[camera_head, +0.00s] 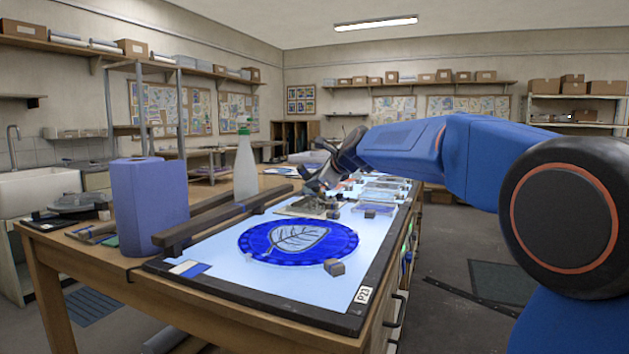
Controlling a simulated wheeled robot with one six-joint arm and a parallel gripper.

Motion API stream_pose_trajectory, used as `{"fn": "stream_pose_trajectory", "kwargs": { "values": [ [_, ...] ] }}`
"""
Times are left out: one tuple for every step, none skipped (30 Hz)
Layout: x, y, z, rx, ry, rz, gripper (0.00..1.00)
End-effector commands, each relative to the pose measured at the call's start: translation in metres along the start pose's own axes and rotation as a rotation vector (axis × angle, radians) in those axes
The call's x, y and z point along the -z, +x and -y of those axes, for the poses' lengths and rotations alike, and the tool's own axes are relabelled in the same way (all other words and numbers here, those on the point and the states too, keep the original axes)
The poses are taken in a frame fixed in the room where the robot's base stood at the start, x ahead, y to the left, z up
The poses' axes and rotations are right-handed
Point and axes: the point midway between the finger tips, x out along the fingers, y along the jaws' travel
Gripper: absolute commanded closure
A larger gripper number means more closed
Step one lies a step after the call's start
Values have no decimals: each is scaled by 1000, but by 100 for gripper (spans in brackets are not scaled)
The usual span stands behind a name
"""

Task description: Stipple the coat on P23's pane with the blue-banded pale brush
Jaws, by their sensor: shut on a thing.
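P23's pane (298,242) is a round blue disc with a dark-lined pale leaf at its centre. It lies flat on the lit, dark-framed table top, and the P23 label (364,294) is on the near right frame corner. My gripper (312,183) is beyond the pane, above the far part of the lit top and apart from the pane. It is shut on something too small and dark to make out. I cannot pick out the blue-banded pale brush in this view.
Small grey blocks (334,267) sit around the pane. More glass panels (380,196) lie farther back.

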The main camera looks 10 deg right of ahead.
Motion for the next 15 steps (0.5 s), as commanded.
{"fn": "stream_pose_trajectory", "kwargs": {
  "values": [
    [0,0,0,-1,0,0,100],
    [1,0,0,-1,0,-1,100],
    [1,0,-1,-1,0,-1,100],
    [1,0,-1,-1,0,-1,100],
    [1,0,-1,-1,0,-1,100],
    [1,0,-1,-1,0,-1,100],
    [1,0,-1,-1,0,-1,100],
    [1,0,-1,-1,0,-1,100],
    [1,0,-1,-1,0,-1,100],
    [0,0,0,-1,0,-1,100],
    [0,0,0,-1,0,-1,100],
    [-1,0,1,-1,0,0,100],
    [-2,-1,2,-1,0,0,100],
    [-3,-2,3,-1,0,0,100],
    [-4,-3,4,0,-1,0,100]
  ]
}}
